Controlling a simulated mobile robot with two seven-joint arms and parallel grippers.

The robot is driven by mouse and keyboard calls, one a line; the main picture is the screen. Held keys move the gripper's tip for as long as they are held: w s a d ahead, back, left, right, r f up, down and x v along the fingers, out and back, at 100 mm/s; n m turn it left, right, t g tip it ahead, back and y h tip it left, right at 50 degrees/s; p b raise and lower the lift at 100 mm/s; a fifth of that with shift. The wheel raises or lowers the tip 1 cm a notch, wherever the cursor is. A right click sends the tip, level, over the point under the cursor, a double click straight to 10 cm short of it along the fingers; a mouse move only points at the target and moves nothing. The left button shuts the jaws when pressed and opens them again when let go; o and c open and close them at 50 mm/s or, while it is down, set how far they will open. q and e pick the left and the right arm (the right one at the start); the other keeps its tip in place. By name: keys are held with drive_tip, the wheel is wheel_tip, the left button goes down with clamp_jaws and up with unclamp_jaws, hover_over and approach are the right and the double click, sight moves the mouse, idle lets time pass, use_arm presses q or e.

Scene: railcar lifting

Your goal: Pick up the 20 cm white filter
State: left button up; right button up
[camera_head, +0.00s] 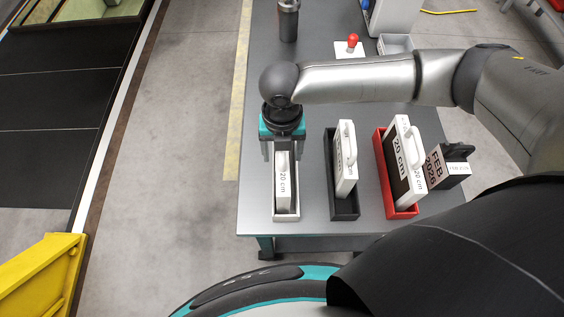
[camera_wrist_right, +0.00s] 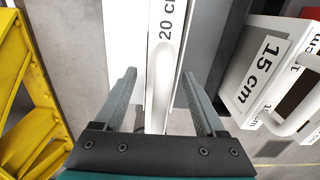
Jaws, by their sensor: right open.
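The white filter marked 20 cm (camera_head: 283,187) stands upright in a narrow white tray (camera_head: 286,217) near the table's front left corner. In the right wrist view the filter (camera_wrist_right: 165,60) with its pale handle lies between my fingers. My right gripper (camera_head: 282,158) is open above the tray at the filter's far end, its fingers pointing down. In the right wrist view the gripper (camera_wrist_right: 163,100) has one finger on each side of the filter, with gaps visible. Whether either finger touches the filter, I cannot tell. My left gripper is not in view.
A black tray (camera_head: 345,215) holds another white filter (camera_head: 346,150), labelled 15 cm in the wrist view. A red tray (camera_head: 402,213) holds a larger filter (camera_head: 405,150) marked 20 cm. A FEB 2026 calendar (camera_head: 447,165) stands right. A dark cylinder (camera_head: 288,20) stands at the back.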

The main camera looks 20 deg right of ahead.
clamp_jaws()
idle(0.6)
drive_tip(key=shift+r, duration=0.1)
idle(0.7)
